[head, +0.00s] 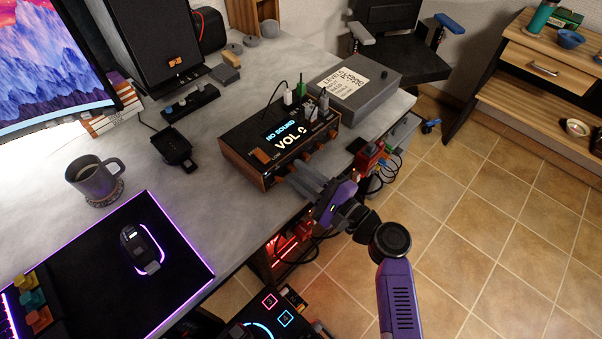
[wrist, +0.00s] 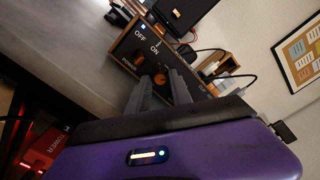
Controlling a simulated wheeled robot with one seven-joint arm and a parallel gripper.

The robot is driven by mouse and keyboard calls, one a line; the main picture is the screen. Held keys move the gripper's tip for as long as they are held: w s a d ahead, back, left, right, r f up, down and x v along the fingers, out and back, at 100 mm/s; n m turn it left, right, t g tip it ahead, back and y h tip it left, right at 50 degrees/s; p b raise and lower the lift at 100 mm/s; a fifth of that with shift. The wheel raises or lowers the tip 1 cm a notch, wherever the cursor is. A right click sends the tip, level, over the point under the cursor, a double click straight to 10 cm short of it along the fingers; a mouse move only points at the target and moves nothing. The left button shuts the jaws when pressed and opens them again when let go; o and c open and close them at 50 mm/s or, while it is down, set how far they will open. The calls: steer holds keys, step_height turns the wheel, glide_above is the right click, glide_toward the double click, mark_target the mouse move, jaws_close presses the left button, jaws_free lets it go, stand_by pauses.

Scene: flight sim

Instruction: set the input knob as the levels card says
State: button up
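The amplifier (head: 262,150) is a wooden-sided black box at the desk's front edge; its display (head: 287,134) reads "NO SOUND" and "VOL 0". Several orange knobs line its front, partly hidden by my gripper in the head view. My gripper (head: 300,178) is in front of this panel. In the wrist view, its two grey fingers (wrist: 160,88) stand apart, with an orange knob (wrist: 160,79) showing between their tips; contact cannot be told. An OFF/ON power switch (wrist: 143,59) is beside it. The levels card (head: 345,81) lies on a grey box; its small print is hard to read.
Plugs and cables (head: 305,97) stand on the amplifier's top. The grey box (head: 375,100) is to its right. A red device (head: 368,158) with cables hangs below the desk edge. A mug (head: 93,180) and mouse (head: 139,248) are left.

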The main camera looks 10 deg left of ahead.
jaws_close()
steer(key=shift+f+b, duration=0.15)
steer(key=shift+b, duration=0.2)
steer(key=shift+f+n+b, duration=0.15)
steer(key=shift+n+b, duration=0.85)
steer(key=shift+b, duration=0.15)
steer(key=n+b, duration=0.5)
steer(key=b, duration=0.1)
steer(key=n+b, duration=0.6)
steer(key=b, duration=0.1)
steer(key=shift+n, duration=0.3)
steer(key=n+b, duration=0.3)
steer(key=n, duration=0.1)
steer(key=shift+b, duration=0.4)
steer(key=shift+n, duration=0.3)
